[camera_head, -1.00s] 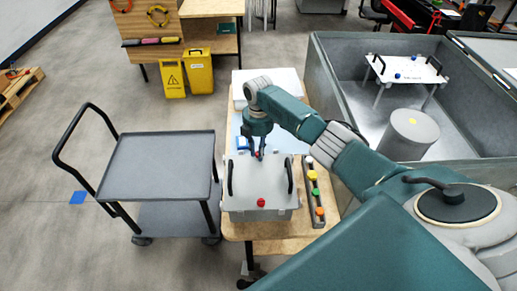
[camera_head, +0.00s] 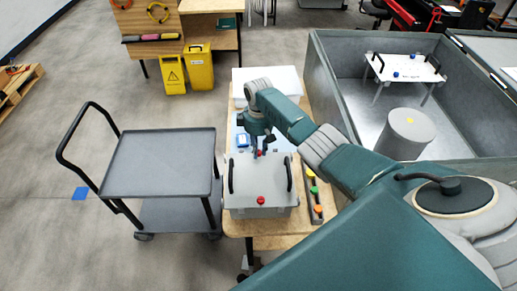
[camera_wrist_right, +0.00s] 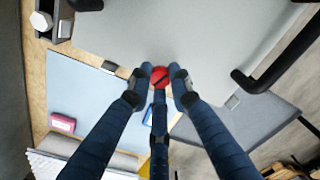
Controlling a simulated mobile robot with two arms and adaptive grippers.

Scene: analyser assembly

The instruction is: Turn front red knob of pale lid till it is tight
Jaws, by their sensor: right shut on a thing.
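The pale lid (camera_head: 248,188) sits on a grey box on the wooden table, with a black handle on each side. One red knob (camera_head: 261,200) stands at the lid's near edge in the head view, with nothing touching it. A second red knob (camera_wrist_right: 160,77) is at the far edge, seen in the wrist view with a dark slot across its top. My right gripper (camera_head: 261,151) is over this far knob. Its fingers (camera_wrist_right: 158,82) are shut around that knob from the sides. In the head view the fingers partly hide it. My left gripper is not in view.
A narrow tray with coloured knobs (camera_head: 317,208) lies right of the box. A blue mat (camera_wrist_right: 92,98) lies beyond the lid. A grey cart (camera_head: 157,165) stands left of the table and a large grey bin (camera_head: 330,85) right of it.

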